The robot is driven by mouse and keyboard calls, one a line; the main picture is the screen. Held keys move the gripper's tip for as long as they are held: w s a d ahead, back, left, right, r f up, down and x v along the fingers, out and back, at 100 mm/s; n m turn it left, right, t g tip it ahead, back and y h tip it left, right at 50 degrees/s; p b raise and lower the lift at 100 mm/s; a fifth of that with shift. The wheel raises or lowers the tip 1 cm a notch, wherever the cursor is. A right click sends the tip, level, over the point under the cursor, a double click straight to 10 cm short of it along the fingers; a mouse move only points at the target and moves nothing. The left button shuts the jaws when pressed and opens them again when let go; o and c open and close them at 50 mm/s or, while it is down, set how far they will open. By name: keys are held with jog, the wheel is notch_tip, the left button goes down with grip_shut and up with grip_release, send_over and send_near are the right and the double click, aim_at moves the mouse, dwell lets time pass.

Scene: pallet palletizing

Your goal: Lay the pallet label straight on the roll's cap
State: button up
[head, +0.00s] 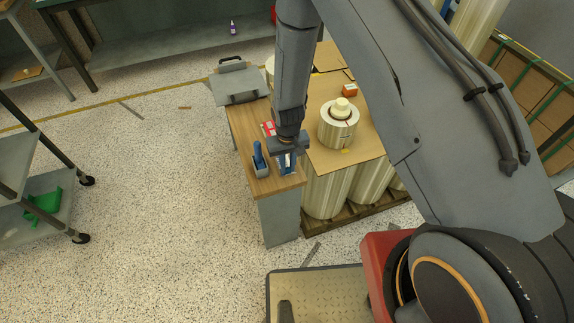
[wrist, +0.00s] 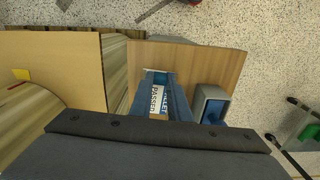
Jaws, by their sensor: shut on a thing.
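My gripper (head: 287,168) is low over the front end of the wooden side table. It is shut on the pallet label (wrist: 157,102), a white and blue piece whose printing shows between the fingers in the wrist view. The label's far part is hidden by the fingers. The roll (head: 338,128) stands upright on the cardboard sheet to the right of my gripper, with a pale cap (head: 342,106) on top. Nothing lies on the cap. My gripper is apart from the roll. A pale roll shows partly at the left of the wrist view (wrist: 32,118).
A grey holder with a blue item (head: 260,164) stands on the wooden table (head: 285,185), close to my gripper's left. A red and white item (head: 268,129) lies behind. An orange box (head: 350,90) is behind the roll. The cardboard sheet (head: 325,157) has bare room in front.

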jog(key=shift+r, duration=0.1)
jog(key=shift+r+p, duration=1.4)
jog(key=shift+r, duration=1.05)
